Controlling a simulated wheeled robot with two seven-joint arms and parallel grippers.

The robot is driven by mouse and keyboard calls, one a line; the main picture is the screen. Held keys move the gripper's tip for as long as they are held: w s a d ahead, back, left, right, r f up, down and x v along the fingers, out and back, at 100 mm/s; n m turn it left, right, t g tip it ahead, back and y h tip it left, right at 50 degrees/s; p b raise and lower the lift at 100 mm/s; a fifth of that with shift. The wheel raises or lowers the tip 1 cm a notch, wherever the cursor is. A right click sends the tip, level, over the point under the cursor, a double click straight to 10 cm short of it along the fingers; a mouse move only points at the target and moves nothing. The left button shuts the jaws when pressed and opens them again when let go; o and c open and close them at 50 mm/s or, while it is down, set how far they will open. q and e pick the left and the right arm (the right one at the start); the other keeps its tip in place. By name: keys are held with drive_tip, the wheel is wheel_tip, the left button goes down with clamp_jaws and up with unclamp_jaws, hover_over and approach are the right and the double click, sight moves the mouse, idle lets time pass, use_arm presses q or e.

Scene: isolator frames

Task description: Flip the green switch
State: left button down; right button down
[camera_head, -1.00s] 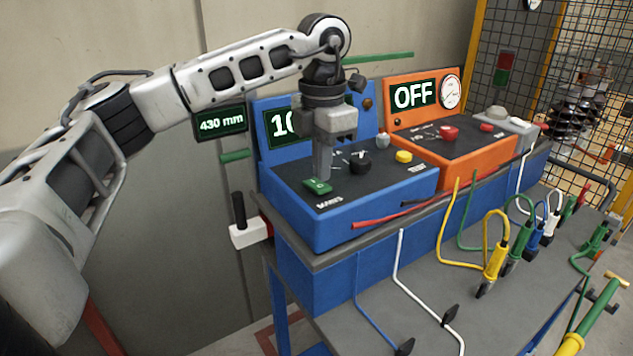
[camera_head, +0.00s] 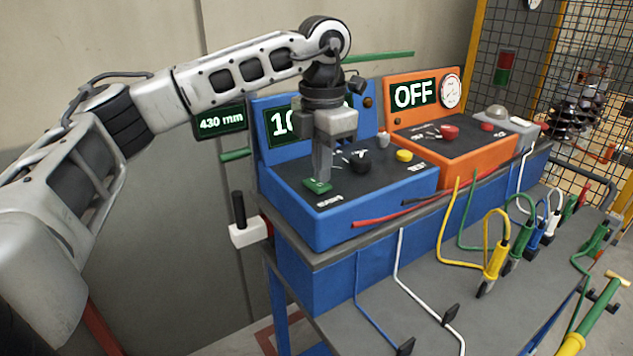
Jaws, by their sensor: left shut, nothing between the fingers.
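The green switch (camera_head: 318,187) is a small green rocker on the dark top of the blue box (camera_head: 310,221), near its front left corner. My left gripper (camera_head: 321,178) points straight down with its fingers shut and empty. Its fingertips are at the green switch, seemingly touching its top and hiding its back part. The display on the blue box is partly hidden behind my left gripper; only "10" shows. My right gripper is not in view.
An orange box (camera_head: 459,155) reading "OFF" stands to the right. A black knob (camera_head: 359,163) and a yellow button (camera_head: 404,156) sit right of the gripper. Red and black cables lie along the front edge. Several coloured leads hang over the grey bench.

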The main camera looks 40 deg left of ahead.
sight(323, 186)
use_arm(q)
drive_tip(key=shift+f+b, duration=0.45)
drive_tip(key=shift+f, duration=0.25)
wheel_tip(323, 186, up, 7)
drive_tip(key=p, duration=0.6)
idle(0.5)
drive_tip(key=shift+d, duration=0.1)
